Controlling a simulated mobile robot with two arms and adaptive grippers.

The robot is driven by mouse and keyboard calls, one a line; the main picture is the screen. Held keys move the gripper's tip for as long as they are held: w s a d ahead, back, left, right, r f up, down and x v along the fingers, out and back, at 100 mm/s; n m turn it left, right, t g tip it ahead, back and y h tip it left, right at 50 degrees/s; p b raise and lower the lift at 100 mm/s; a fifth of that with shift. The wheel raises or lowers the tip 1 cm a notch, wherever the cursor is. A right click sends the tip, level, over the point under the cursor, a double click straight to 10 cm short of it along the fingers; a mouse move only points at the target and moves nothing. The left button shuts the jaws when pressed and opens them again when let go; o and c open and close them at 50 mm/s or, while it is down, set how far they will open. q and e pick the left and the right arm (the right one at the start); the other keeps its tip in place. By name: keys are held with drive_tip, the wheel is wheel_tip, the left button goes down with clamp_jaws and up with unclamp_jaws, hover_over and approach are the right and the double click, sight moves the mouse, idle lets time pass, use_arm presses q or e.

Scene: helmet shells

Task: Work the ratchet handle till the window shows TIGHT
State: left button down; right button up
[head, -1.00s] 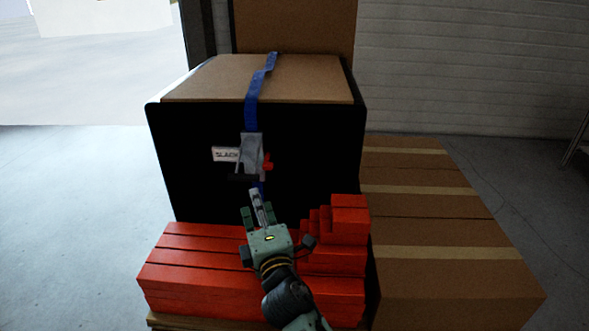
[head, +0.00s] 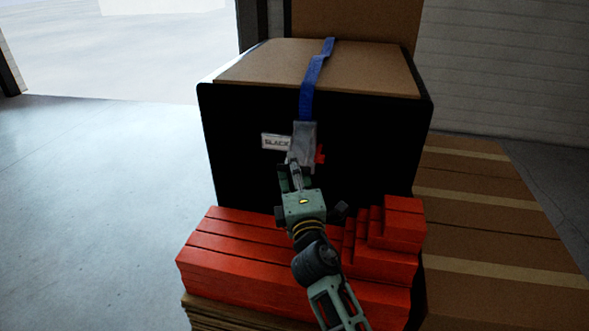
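A grey ratchet (head: 304,138) sits on the dark front face of the strapped load, on a blue strap (head: 315,72). The small white window (head: 276,142) left of it reads SLACK. A small red part (head: 320,154) sticks out on its right side. My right gripper (head: 296,177) is just below the ratchet, its fingers spread, with a pale metal piece showing between them. The ratchet's dark handle grip is hidden behind the gripper, and I cannot tell whether they touch. My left gripper is out of view.
The black-sided load (head: 235,150) has a cardboard top (head: 320,65). Red boxes (head: 235,250) are stacked in front, beneath my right arm. Taped cardboard boxes (head: 490,235) stand to the right. The floor on the left (head: 90,210) is clear.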

drive_tip(key=shift+w, duration=0.25)
drive_tip(key=shift+c, duration=0.2)
drive_tip(key=shift+r, duration=0.1)
clamp_jaws()
